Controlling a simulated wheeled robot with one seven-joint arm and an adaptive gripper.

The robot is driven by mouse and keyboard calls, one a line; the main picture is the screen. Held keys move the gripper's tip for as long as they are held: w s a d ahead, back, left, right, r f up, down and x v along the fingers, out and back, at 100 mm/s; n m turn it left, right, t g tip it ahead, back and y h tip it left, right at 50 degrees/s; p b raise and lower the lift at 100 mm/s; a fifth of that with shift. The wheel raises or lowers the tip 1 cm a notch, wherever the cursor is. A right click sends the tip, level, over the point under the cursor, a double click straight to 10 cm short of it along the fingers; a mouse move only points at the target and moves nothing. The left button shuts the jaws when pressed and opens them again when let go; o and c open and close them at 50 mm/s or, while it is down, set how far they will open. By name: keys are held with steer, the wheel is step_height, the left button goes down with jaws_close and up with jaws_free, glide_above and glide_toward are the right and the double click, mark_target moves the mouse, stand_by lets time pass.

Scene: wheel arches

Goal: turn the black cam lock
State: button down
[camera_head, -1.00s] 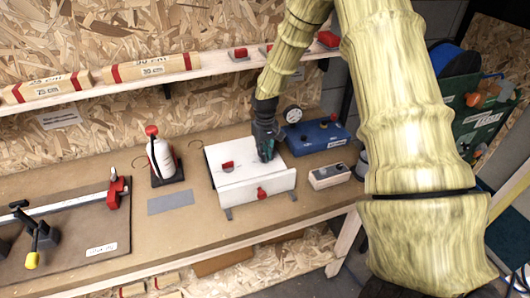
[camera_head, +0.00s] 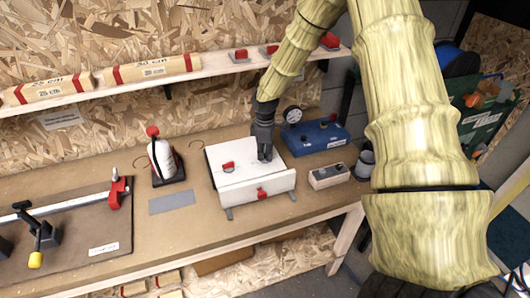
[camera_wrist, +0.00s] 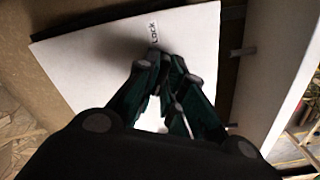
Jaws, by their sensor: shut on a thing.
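A white box with a sloping top panel (camera_head: 236,173) stands on the workbench. In the wrist view the panel (camera_wrist: 90,62) carries a printed "Lock" label (camera_wrist: 153,31). My gripper (camera_head: 266,158) reaches down onto the right part of this panel. In the wrist view its fingers (camera_wrist: 158,66) are closed together just below the label, around the black cam lock (camera_wrist: 153,51). Only a small dark part of the lock shows between the fingertips; the rest is hidden, so its angle is hard to tell. A red handle (camera_head: 228,166) sits on the panel's left part, and a red knob (camera_head: 262,195) on the front face.
A blue box with a gauge (camera_head: 318,136) stands behind right, and a small pale box with black knobs (camera_head: 327,176) to the right. A shelf (camera_head: 215,72) runs behind the arm. The bench front is clear.

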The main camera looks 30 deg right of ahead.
steer(key=shift+n+p, duration=0.3)
steer(key=shift+n, duration=1.9)
steer(key=shift+d, duration=0.1)
steer(key=c, duration=1.5)
jaws_free()
step_height(320, 180, up, 12)
steer(key=shift+f, duration=0.1)
